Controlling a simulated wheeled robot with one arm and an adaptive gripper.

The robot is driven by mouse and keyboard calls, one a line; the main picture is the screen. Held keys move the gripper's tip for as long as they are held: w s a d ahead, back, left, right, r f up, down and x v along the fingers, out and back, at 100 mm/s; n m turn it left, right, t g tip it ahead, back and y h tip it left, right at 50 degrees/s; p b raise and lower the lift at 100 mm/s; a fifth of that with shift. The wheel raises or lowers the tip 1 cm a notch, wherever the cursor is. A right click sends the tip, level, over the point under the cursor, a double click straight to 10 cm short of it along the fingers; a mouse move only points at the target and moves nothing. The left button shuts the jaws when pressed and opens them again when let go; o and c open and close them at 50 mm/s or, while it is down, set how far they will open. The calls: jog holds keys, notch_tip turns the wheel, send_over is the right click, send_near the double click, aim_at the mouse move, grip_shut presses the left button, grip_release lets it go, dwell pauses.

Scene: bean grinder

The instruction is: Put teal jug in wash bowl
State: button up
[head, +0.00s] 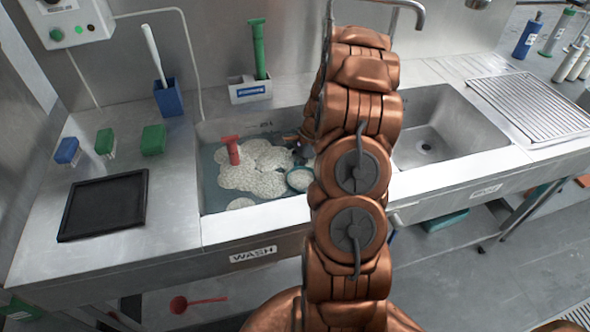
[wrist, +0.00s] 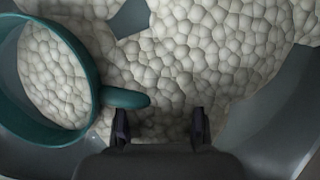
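The teal jug (wrist: 88,75) is at the left of the wrist view, its round rim facing the camera and its handle (wrist: 125,97) pointing right. In the head view the jug (head: 300,179) is at the front right of the wash bowl (head: 209,185), among white foam, partly hidden by my arm. Foam shows through the jug's opening. My gripper (wrist: 160,122) is open over the foam, with nothing between its fingers. The jug's handle lies just ahead of the left finger; I cannot tell whether they touch. In the head view my gripper (head: 299,148) is small and dark beside the jug.
A red-handled tool (head: 232,150) stands in the foam. A second, empty basin (head: 430,130) is to the right, with a ribbed drainer (head: 530,105) beyond. A black tray (head: 103,205) and several brushes lie on the left counter. A tap (head: 400,5) hangs behind my arm.

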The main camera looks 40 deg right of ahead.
jog(key=w+b+v, duration=0.1)
jog(key=b+v, duration=0.1)
jog(key=v, duration=0.9)
jog(key=s+a+r+n+g, duration=0.1)
jog(key=a+r+n, duration=0.2)
jog(key=a, duration=0.3)
jog(key=s+a+r+n, duration=0.2)
jog(key=a+r, duration=0.1)
jog(key=a, duration=0.3)
jog(key=s+a+r+n+h, duration=0.1)
jog(key=s+a+n, duration=0.2)
jog(key=s+a, duration=0.1)
jog(key=s+a+r+n+g+h, duration=0.1)
jog(key=s+a+r+n, duration=0.1)
jog(key=a, duration=0.4)
jog(key=s+a+r+n, duration=0.1)
jog(key=s+a+n, duration=0.4)
jog(key=s, duration=0.2)
jog(key=shift+a+r+g+h, duration=0.4)
jog(key=s+a+f+n+h, duration=0.1)
jog(key=s+a+n, duration=0.1)
jog(key=s+n, duration=0.4)
jog(key=s, duration=0.5)
jog(key=shift+a+h, duration=0.3)
jog(key=shift+a, duration=0.1)
notch_tip(320, 180, up, 7)
jog(key=p, duration=0.7)
